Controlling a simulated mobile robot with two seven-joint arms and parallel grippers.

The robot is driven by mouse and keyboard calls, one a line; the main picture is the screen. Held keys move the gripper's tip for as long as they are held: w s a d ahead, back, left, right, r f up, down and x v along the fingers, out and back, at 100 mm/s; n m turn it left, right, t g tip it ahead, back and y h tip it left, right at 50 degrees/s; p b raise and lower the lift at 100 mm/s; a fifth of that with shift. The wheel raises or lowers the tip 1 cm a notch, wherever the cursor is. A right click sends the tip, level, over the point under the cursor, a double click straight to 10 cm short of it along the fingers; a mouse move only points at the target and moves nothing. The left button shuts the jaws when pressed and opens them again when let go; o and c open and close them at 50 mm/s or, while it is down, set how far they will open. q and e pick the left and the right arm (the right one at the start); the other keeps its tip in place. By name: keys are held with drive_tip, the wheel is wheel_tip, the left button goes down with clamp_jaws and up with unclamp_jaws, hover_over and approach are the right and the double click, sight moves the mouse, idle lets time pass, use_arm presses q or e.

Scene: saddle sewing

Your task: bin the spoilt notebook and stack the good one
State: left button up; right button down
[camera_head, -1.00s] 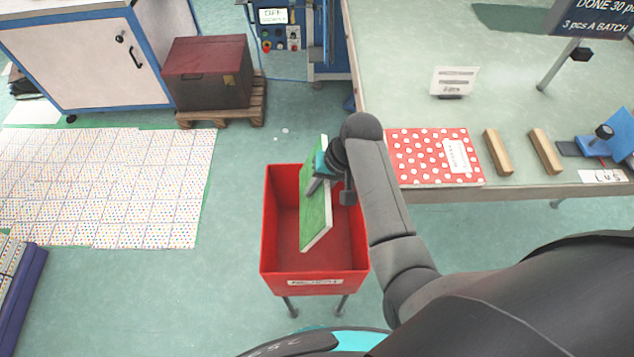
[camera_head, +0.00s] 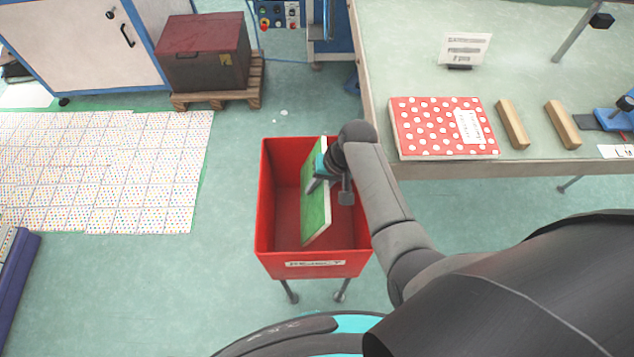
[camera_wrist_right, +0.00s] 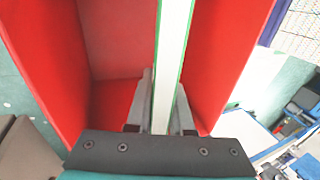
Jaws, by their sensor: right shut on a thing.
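A green notebook (camera_head: 317,205) stands on edge, tilted, over and partly inside the red bin (camera_head: 264,215) with a label that seems to read REJECT. My right gripper (camera_head: 318,182) is shut on the notebook. In the right wrist view the notebook (camera_wrist_right: 172,60) shows edge-on as a pale strip between the fingers (camera_wrist_right: 162,110), with the red bin walls (camera_wrist_right: 235,50) on both sides. A red notebook with white dots (camera_head: 440,135) and a white label lies flat on the table at the right. My left gripper is not in view.
Two wooden blocks (camera_head: 512,124) (camera_head: 562,125) lie right of the dotted notebook on the table (camera_head: 410,60). A small sign (camera_head: 466,48) stands behind it. A dark red box (camera_head: 203,55) sits on a pallet. Dotted sheets (camera_head: 100,170) cover the floor at left.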

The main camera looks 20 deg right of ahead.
wheel_tip(320, 180, down, 10)
drive_tip(key=b, duration=0.6)
drive_tip(key=shift+r, duration=0.25)
drive_tip(key=shift+w, duration=0.1)
drive_tip(key=c, duration=0.7)
unclamp_jaws()
wheel_tip(320, 180, up, 15)
drive_tip(key=p, duration=1.6)
drive_tip(key=shift+r, duration=1.45)
